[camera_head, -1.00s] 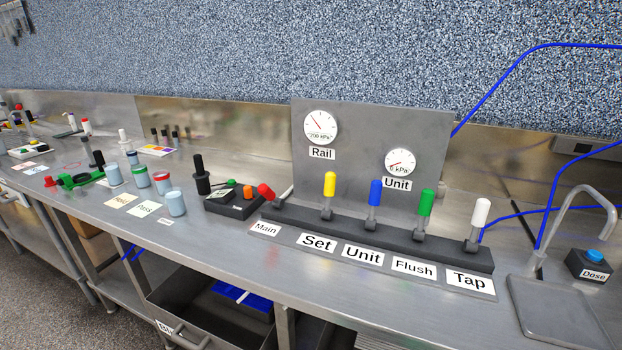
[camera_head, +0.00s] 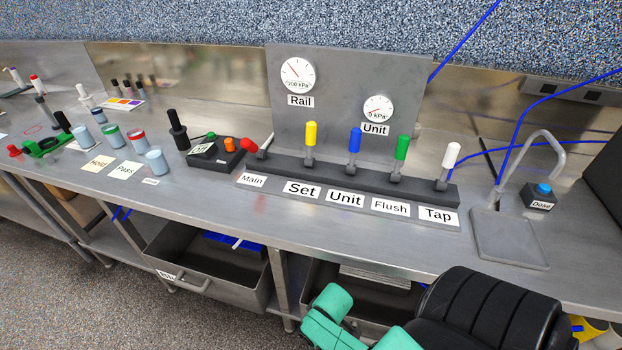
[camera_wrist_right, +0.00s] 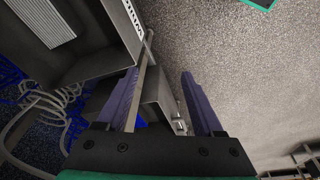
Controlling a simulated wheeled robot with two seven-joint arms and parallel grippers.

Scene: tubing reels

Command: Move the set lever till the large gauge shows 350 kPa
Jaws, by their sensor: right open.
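The yellow-handled Set lever (camera_head: 311,134) stands nearly upright on the dark lever block, behind the "Set" label (camera_head: 303,189). The large Rail gauge (camera_head: 298,75) is on the grey panel above it. Its needle points to the upper left; its small digits are hard to read, perhaps 200 or 290 kPa. The smaller Unit gauge (camera_head: 378,108) reads 0 kPa. In the right wrist view, my right gripper (camera_wrist_right: 163,73) is open, its purple fingers apart, away from the levers. No lever shows between them. My left gripper is not in view.
The red Main lever (camera_head: 251,145) tilts left; blue Unit (camera_head: 355,141), green Flush (camera_head: 401,148) and white Tap (camera_head: 451,155) levers stand right of Set. Bottles and a black-handled device crowd the left bench. The bench front before the labels is clear. An open drawer (camera_head: 205,280) juts out below.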

